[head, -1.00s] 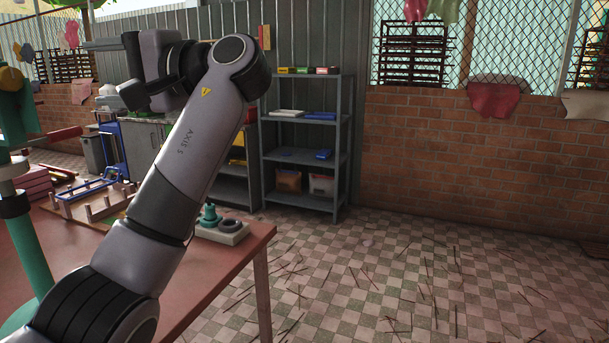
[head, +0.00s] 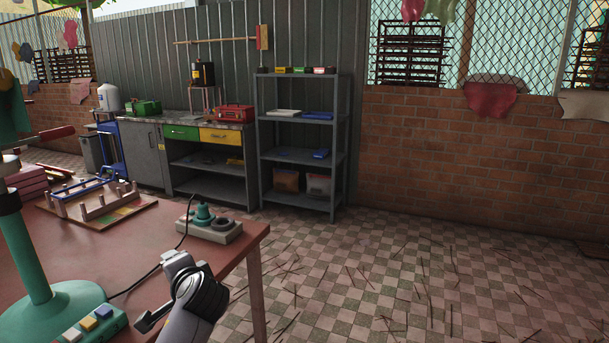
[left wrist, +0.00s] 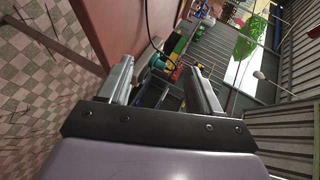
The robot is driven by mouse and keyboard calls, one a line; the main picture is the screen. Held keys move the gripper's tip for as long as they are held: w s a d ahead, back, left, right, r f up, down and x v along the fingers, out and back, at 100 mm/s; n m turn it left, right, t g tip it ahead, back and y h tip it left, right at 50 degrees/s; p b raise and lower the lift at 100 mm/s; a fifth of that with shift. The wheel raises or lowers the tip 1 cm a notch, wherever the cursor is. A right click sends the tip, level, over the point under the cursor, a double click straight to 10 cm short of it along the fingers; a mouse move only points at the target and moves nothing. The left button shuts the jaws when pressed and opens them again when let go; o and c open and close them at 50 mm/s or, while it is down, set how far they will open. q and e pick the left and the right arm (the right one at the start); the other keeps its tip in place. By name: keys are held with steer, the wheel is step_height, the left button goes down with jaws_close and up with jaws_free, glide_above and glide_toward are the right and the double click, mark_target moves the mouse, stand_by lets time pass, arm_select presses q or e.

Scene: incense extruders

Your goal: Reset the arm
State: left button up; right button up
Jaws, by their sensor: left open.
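My left arm (head: 195,305) is low at the bottom of the head view, over the near right part of the red-brown table (head: 150,255). In the left wrist view my left gripper (left wrist: 160,68) has its two fingers apart with nothing between them. The table edge and the teal part on it show beyond the fingers. In the head view the jaws are small and partly cut by the viewpoint. My right gripper is not in view.
A green press stand (head: 28,260) and a button box (head: 95,325) stand at the table's left. A grey base with a teal part (head: 205,220) sits near the right corner, with a black cable. A wooden rack (head: 100,210) lies behind. The checkered floor is open to the right, with scattered sticks.

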arm_select(q)
steer(key=s+d+f+n+h, duration=0.1)
steer(key=s+f+h, duration=0.2)
steer(key=s+f, duration=0.5)
steer(key=s+d+f+h, duration=0.2)
steer(key=s+f+h, duration=0.15)
steer(key=f, duration=0.75)
steer(key=s+d+f+n+h, duration=0.1)
steer(key=s+f+n+h, duration=0.1)
steer(key=s, duration=0.8)
steer(key=s+d+f+n+h, duration=0.1)
steer(key=s+f+n+h, duration=0.1)
steer(key=s, duration=0.9)
step_height(320, 180, down, 3)
steer(key=shift+r+n, duration=0.15)
steer(key=shift+n, duration=0.65)
steer(key=shift+d, duration=0.1)
steer(key=c, duration=0.4)
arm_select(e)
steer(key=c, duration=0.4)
arm_select(q)
steer(key=shift+g, duration=0.3)
